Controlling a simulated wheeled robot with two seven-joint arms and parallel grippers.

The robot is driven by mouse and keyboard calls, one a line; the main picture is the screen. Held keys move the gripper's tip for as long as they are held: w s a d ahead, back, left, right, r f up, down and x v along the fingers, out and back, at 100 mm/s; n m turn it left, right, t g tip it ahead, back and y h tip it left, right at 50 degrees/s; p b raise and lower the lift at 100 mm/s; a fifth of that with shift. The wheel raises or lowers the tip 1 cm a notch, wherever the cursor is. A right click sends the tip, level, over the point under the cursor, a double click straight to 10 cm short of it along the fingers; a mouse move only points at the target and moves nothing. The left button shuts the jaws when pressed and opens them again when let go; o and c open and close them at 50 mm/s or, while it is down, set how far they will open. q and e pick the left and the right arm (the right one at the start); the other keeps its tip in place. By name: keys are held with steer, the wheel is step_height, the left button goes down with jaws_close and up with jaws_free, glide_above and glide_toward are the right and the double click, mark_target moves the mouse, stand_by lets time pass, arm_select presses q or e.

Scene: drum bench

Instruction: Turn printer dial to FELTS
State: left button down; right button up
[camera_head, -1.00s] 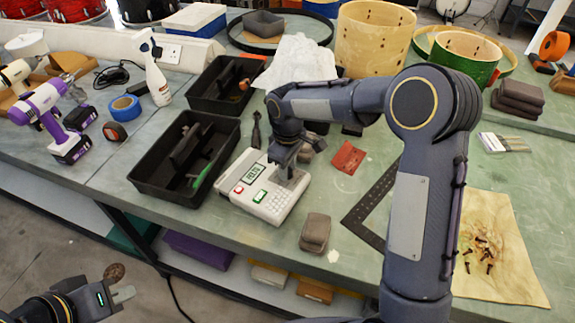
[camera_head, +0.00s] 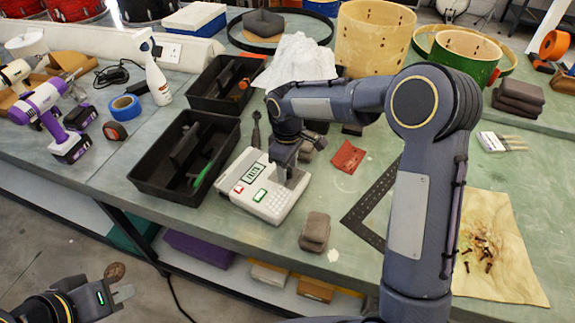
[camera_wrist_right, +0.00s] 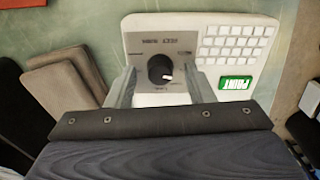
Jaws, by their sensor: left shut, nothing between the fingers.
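The white label printer (camera_head: 249,207) sits on the bench, with a small display (camera_head: 253,173), a green button (camera_head: 260,195) and a keypad. The display's lettering is too small to read surely. In the right wrist view the black dial (camera_wrist_right: 158,67) stands on a grey plate with upside-down labels, hard to read; a white mark shows at its lower right. My right gripper (camera_wrist_right: 160,84) is open, one finger on each side of the dial with gaps visible; in the head view it is over the printer (camera_head: 290,172). My left gripper (camera_head: 122,293) is shut and empty, off the bench's front.
A black tray (camera_head: 150,180) stands left of the printer. A grey-brown block (camera_head: 315,230) lies to its right, with more blocks (camera_head: 308,148) behind the right gripper. A black metal square (camera_head: 360,218) and a red scrap (camera_head: 348,157) lie further right.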

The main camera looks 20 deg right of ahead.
mark_target(288, 170)
step_height(288, 170, up, 7)
steer(key=shift+f, duration=0.2)
steer(key=shift+r, duration=0.6)
steer(key=s+d+r+m+t+y, duration=0.1)
steer(key=s+d+r+m+t, duration=0.2)
steer(key=s, duration=0.7)
steer(key=s+d+r+m+y, duration=0.2)
steer(key=s+d+r+m, duration=0.15)
steer(key=s, duration=0.65)
steer(key=s+f+m+t, duration=0.2)
steer(key=s+f+m, duration=0.2)
steer(key=s, duration=0.4)
steer(key=shift+a+f+m+t+y, duration=0.2)
steer(key=shift+a+m+t+y, duration=0.1)
steer(key=shift+m+y, duration=0.15)
steer(key=shift+s, duration=0.1)
steer(key=shift+c, duration=0.2)
